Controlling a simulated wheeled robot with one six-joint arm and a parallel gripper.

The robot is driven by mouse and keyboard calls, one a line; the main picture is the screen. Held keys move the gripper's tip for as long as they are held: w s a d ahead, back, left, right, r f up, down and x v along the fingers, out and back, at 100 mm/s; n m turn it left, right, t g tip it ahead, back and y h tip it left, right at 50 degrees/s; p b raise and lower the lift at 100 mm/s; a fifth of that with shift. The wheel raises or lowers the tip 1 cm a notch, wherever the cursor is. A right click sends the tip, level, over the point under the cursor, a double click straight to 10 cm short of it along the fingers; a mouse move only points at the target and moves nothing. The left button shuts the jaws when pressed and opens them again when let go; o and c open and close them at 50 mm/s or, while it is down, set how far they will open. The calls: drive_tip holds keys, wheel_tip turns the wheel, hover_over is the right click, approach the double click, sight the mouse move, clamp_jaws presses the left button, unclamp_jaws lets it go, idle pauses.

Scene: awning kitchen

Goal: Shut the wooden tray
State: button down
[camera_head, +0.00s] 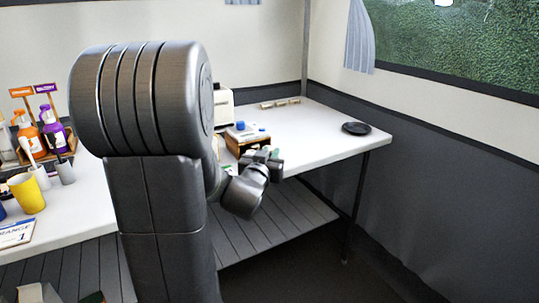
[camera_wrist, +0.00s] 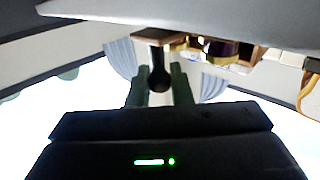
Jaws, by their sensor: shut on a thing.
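The wooden tray (camera_head: 238,147) is a small brown drawer unit at the front edge of the white table, with light items with blue tops on it. My gripper (camera_head: 266,160) is at its right front side, partly hidden by my own wrist. In the wrist view, a brown wooden edge (camera_wrist: 150,35) has a dark handle with a round end (camera_wrist: 160,79) extending from it. The two green fingers of my gripper (camera_wrist: 159,88) are on either side of this handle, shut on it. How far the tray stands out is hard to tell in these views.
A white appliance (camera_head: 223,108) stands behind the tray. Bottles (camera_head: 54,133) and a yellow cup (camera_head: 27,193) stand at left. A slatted shelf (camera_head: 270,235) runs below.

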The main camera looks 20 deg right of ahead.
drive_tip(key=shift+w+a, duration=0.15)
drive_tip(key=shift+w, duration=1.35)
drive_tip(key=c, duration=1.4)
unclamp_jaws()
drive_tip(key=shift+o, duration=0.2)
drive_tip(key=shift+s+p, duration=0.1)
drive_tip(key=shift+p, duration=0.2)
drive_tip(key=p+v, duration=0.2)
drive_tip(key=v, duration=1.1)
drive_tip(key=shift+s+a, duration=0.2)
drive_tip(key=shift+a, duration=0.05)
